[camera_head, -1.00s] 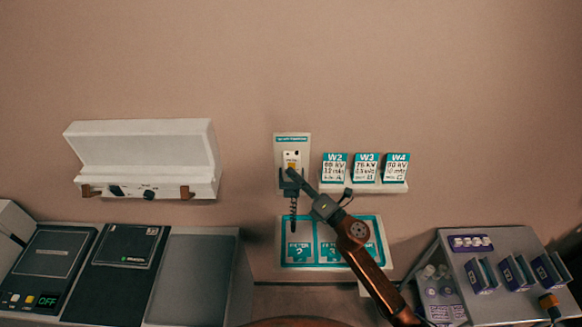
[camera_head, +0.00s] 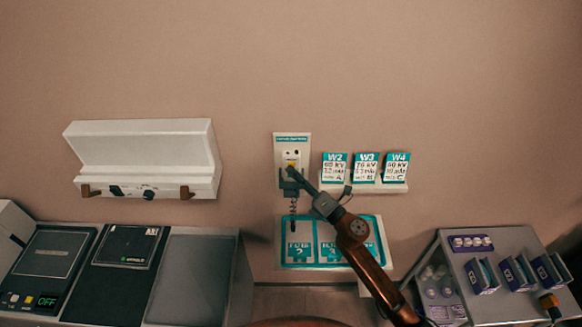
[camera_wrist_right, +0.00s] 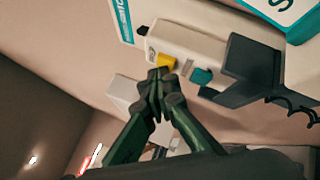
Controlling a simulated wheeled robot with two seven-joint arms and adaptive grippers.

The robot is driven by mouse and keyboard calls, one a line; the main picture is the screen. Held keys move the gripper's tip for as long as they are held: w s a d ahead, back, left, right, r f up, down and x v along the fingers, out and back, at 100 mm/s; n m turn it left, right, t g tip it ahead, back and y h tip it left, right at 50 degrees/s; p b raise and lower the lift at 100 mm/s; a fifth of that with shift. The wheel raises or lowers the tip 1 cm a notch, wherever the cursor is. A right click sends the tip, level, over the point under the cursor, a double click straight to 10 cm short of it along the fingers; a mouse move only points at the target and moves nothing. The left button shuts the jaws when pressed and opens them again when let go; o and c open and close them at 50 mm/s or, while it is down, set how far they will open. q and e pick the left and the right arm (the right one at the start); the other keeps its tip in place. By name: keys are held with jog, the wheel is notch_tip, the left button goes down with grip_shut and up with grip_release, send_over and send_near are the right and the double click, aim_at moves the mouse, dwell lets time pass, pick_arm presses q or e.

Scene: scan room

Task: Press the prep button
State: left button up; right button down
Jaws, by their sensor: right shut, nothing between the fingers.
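A small white hand switch (camera_head: 291,156) hangs in a holder on the wall panel, with a dark coiled cord below it. Its yellow button (camera_head: 291,165) shows just above the tip of my right gripper (camera_head: 290,173). In the right wrist view the yellow button (camera_wrist_right: 167,61) is right at the tips of the shut, empty right gripper (camera_wrist_right: 158,74). I cannot tell whether the fingertips touch it. A teal part (camera_wrist_right: 202,76) sits beside it on the white switch body (camera_wrist_right: 190,45). My left gripper is not in view.
Cards W2, W3 and W4 (camera_head: 366,168) stand on a small wall shelf to the right. A teal-edged tray (camera_head: 283,262) lies below. A white wall box (camera_head: 145,150) and a console reading OFF (camera_head: 47,301) are left; a grey cart (camera_head: 500,312) is right.

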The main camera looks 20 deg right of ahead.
dwell(0.5)
jog(key=shift+s+a, duration=0.25)
jog(key=shift+s, duration=0.6)
jog(key=s, duration=0.2)
jog(key=s+a+p, duration=0.1)
jog(key=s, duration=0.1)
jog(key=shift+s+a, duration=0.2)
jog(key=shift+s, duration=0.2)
jog(key=shift+d, duration=0.1)
dwell(0.3)
